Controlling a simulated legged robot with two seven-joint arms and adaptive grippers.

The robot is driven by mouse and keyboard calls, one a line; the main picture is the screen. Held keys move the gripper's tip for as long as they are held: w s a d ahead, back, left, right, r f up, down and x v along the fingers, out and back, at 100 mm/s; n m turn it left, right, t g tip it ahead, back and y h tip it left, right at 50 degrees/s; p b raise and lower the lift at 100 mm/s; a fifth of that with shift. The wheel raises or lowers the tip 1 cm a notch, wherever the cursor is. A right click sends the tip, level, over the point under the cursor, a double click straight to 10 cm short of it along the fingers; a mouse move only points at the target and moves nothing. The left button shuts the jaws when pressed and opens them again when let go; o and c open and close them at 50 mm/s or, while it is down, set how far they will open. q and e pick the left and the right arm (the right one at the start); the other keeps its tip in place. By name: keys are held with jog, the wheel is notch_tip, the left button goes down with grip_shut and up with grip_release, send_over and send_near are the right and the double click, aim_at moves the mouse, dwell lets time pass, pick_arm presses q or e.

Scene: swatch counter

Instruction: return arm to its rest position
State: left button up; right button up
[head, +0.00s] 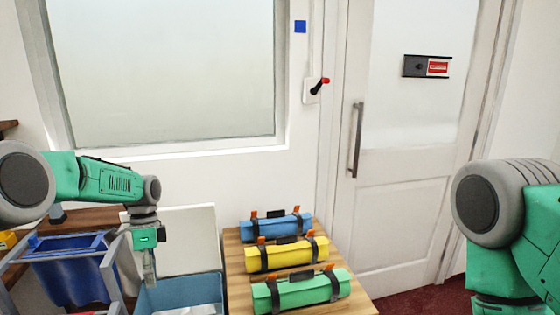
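My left arm comes in from the left and bends down. No held object shows. My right arm shows at the right edge, with a grey joint and green links. Its gripper is out of the frame.
A wooden table (236,262) bears a blue roll (276,227), a yellow roll (290,255) and a green roll (301,290), all strapped. A blue container (75,275) in a grey frame stands at left. A white door (405,225) and a window are behind.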

pick_arm(q)
jog(key=s+d+f+n+t+b, duration=0.1)
jog(key=s+d+f+n+b, duration=0.15)
jog(key=s+f, duration=0.7)
jog(key=s+d+f+n+t+b, duration=0.1)
jog(key=s+d+f+n, duration=0.4)
jog(key=f, duration=0.8)
jog(key=s+a+f+n+t+b, duration=0.1)
jog(key=s+a+n+b, duration=0.1)
jog(key=s, duration=1)
jog(key=s+a+n+t+b, duration=0.1)
jog(key=s+a+n+b, duration=0.1)
jog(key=s, duration=1.1)
jog(key=shift+s+a+f+n+y, duration=0.2)
jog(key=shift+f+n+y, duration=0.2)
jog(key=shift+n, duration=0.25)
jog(key=shift+w, duration=0.2)
